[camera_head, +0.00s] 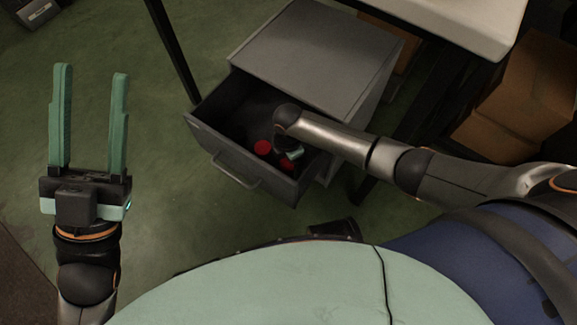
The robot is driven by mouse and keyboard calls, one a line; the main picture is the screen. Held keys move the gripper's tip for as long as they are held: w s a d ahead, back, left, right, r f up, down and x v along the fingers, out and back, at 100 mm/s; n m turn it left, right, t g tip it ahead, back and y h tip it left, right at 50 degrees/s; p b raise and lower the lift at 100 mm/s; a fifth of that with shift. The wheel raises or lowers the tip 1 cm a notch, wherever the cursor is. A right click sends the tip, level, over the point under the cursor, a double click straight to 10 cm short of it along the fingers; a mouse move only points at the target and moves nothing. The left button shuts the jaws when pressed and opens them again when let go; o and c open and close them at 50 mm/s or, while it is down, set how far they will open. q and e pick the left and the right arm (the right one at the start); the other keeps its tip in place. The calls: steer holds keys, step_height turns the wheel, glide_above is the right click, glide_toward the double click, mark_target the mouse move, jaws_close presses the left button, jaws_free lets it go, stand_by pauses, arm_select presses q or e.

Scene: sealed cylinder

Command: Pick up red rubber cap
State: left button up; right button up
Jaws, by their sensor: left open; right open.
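Two small red round things show inside the open grey drawer (228,158). One red cap (262,147) lies to the left of my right gripper. The other red thing (286,164) is partly hidden under the gripper, and I cannot tell which of them is the rubber cap. My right gripper (291,155) reaches down into the drawer from the right; its fingers are mostly hidden by its own wrist. My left gripper (90,95) is open and empty, held over the floor at the left, well apart from the drawer.
Dark table legs stand near the cabinet. Cardboard boxes (530,90) sit at the right. The green floor (150,150) left of the drawer is clear.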

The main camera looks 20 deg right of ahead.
steer(key=shift+r, duration=0.1)
steer(key=c, duration=1.4)
